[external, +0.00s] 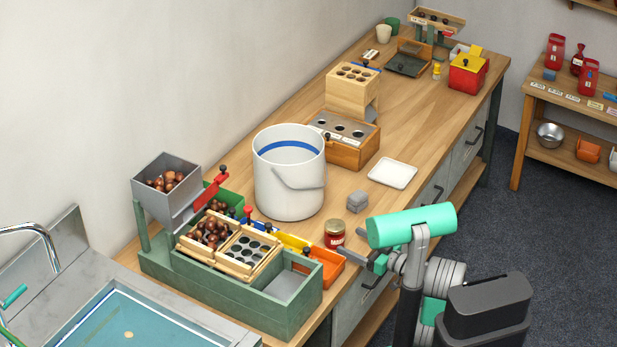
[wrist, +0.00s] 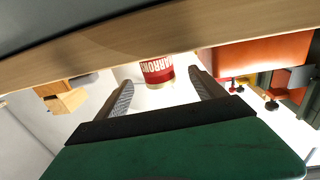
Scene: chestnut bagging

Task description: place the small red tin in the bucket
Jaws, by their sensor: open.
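The wrist view looks upside down. There the tin (wrist: 157,68) shows beyond and between the open fingers of my gripper (wrist: 161,78), with nothing held. A pale surface behind the tin may be the bucket.
A green chestnut stand (external: 230,305) with an orange bin (external: 328,268) is left of the tin. A wooden box (external: 350,152) stands behind. The bench edge is close to my gripper.

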